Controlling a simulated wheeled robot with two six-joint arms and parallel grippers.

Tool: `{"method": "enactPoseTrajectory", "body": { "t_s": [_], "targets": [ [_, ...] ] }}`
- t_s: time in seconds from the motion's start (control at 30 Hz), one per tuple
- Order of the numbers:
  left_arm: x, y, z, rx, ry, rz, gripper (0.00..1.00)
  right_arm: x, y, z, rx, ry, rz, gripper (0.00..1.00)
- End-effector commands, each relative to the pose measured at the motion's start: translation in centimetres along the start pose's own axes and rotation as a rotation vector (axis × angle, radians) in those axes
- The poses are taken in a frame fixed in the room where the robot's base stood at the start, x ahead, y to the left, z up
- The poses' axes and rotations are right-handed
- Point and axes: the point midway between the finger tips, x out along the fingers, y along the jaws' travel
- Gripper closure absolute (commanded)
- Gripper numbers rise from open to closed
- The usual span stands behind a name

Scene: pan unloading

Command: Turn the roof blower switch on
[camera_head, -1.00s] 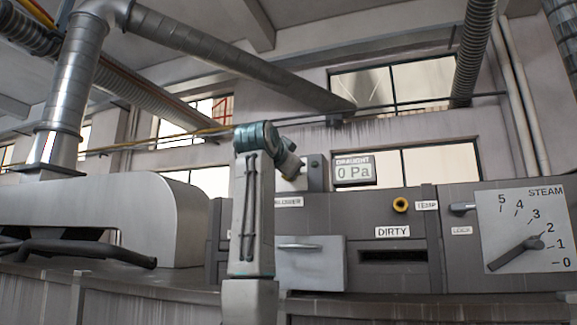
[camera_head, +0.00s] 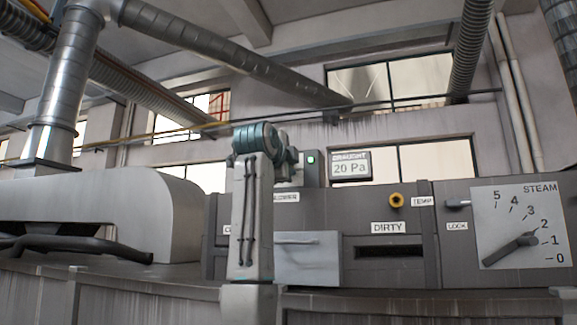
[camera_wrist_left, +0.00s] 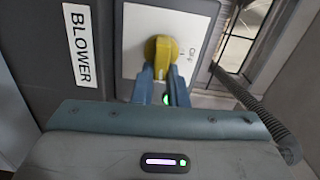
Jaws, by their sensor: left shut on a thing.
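The blower switch is a yellow knob (camera_wrist_left: 160,49) on a white plate (camera_wrist_left: 135,32) beside the BLOWER label (camera_wrist_left: 82,46) in the left wrist view. My left gripper (camera_wrist_left: 161,76) is shut on this knob, its two blue fingers on either side of it. A small green light (camera_wrist_left: 166,99) shows between the fingers. In the head view my left arm hides the knob and most of the gripper. The switch box (camera_head: 312,168) shows a lit green lamp there. The draught display (camera_head: 350,165) reads 20 Pa. My right gripper is not in view.
A ribbed hose (camera_wrist_left: 240,92) runs close right of the switch in the wrist view.

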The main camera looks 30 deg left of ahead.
Motion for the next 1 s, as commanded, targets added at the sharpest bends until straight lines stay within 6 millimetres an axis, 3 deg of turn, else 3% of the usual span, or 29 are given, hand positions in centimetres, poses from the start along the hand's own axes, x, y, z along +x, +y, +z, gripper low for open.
{"method": "enactPoseTrajectory", "body": {
  "t_s": [0.73,0.77,0.87,1.0],
  "targets": [
    [0.13,0.46,-0.06,0.090,0.002,0.007,1.00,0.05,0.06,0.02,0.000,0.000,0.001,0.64],
    [0.13,0.47,-0.06,0.090,0.002,0.007,0.85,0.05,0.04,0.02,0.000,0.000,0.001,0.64],
    [0.12,0.42,-0.06,0.090,0.002,0.006,0.66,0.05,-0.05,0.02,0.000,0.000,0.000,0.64],
    [0.08,0.35,-0.04,0.089,0.001,0.004,0.65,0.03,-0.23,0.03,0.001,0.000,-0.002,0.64]
  ]
}}
